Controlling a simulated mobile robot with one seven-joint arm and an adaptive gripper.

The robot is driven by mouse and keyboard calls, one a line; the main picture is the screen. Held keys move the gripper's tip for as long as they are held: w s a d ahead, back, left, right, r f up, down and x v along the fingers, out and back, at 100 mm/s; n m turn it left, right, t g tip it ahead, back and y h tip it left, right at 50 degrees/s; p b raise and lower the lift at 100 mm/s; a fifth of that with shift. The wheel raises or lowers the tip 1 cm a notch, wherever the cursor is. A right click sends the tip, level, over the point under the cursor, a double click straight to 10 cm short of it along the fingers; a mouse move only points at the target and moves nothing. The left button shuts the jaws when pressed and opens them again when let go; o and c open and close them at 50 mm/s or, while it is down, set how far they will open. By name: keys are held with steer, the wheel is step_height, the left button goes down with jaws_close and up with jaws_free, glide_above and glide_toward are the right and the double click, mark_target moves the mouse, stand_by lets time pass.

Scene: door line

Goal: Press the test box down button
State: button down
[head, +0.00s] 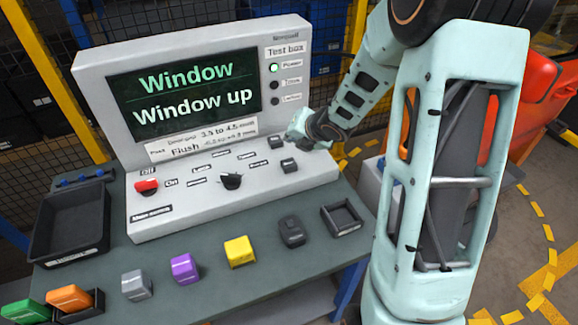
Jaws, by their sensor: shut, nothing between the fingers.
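The test box (110,75) is a grey-white console on a bench, and its screen (190,92) reads "Window" and "Window up". Two small dark buttons sit at the right end of its sloped panel: a rear button (276,142) and a front button (289,165). Their labels are too small to read, so I cannot tell which is down. My gripper (291,133) is shut and empty, just right of the rear button and behind the front one. Whether it touches the panel is unclear.
A red switch (147,186) and a black knob (231,180) are on the panel. The bench (205,266) holds purple (185,268), yellow (239,251), grey (135,285) and dark (291,231) blocks, and trays at left (68,225) and right (343,217).

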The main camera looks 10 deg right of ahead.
mark_target(290, 164)
step_height(290, 164, down, 7)
steer(key=b, duration=0.5)
steer(key=shift+b, duration=0.35)
stand_by(0.9)
steer(key=shift+f+b, duration=0.3)
steer(key=shift+b, duration=0.2)
